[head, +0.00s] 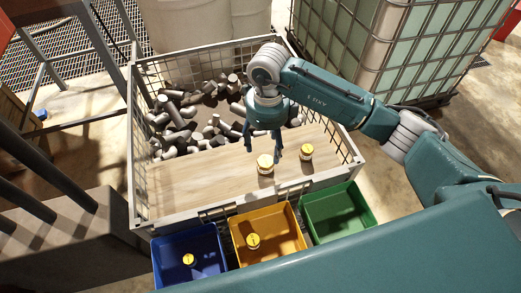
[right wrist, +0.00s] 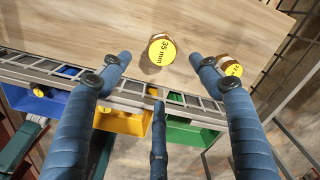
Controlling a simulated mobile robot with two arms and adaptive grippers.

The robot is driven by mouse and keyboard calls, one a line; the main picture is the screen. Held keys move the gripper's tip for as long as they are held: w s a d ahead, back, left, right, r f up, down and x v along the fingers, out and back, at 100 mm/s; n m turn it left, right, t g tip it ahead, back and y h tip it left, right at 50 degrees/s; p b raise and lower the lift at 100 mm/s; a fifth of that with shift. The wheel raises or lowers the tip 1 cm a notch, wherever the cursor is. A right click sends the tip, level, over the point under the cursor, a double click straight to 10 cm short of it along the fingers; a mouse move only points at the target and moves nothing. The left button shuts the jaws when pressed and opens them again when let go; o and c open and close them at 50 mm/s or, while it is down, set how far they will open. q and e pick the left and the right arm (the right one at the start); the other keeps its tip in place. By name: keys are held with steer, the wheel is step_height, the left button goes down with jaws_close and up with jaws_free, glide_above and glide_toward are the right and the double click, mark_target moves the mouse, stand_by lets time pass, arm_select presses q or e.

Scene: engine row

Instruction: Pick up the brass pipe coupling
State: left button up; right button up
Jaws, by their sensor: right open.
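Two brass pipe couplings with yellow top labels stand on the wooden board. The nearer one (head: 265,164) is below my right gripper (head: 266,148); in the right wrist view this coupling (right wrist: 161,49) reads "35 mm" and lies between and just beyond the fingertips. The other coupling (head: 307,151) stands to its right; in the right wrist view it (right wrist: 230,67) is beside the right finger, its label partly covered. My right gripper (right wrist: 160,62) is open and empty, its fingers spread. My left gripper is not in view.
Wooden board (head: 195,185) spans the front of a wire-mesh crate (head: 139,170) holding many grey metal parts. A blue bin (head: 165,243) and a yellow bin (head: 285,222) each hold a yellow-topped piece. The green bin (head: 338,207) looks empty. The board's left side is clear.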

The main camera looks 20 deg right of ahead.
mark_target(266, 161)
steer(key=shift+w+f, duration=0.45)
steer(key=shift+f, duration=0.15)
steer(key=f, duration=0.4)
steer(key=shift+s+p, duration=0.35)
steer(key=shift+p, duration=0.05)
steer(key=shift+f, duration=0.3)
steer(key=f, duration=0.1)
steer(key=f+p, duration=0.1)
steer(key=f, duration=0.2)
steer(key=shift+w+d+f, duration=0.1)
steer(key=shift+w+f, duration=0.15)
steer(key=shift+f, duration=0.15)
steer(key=shift+c, duration=1.3)
steer(key=c, duration=0.8)
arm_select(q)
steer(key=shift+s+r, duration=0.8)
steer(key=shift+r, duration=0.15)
arm_select(e)
steer(key=c, duration=0.4)
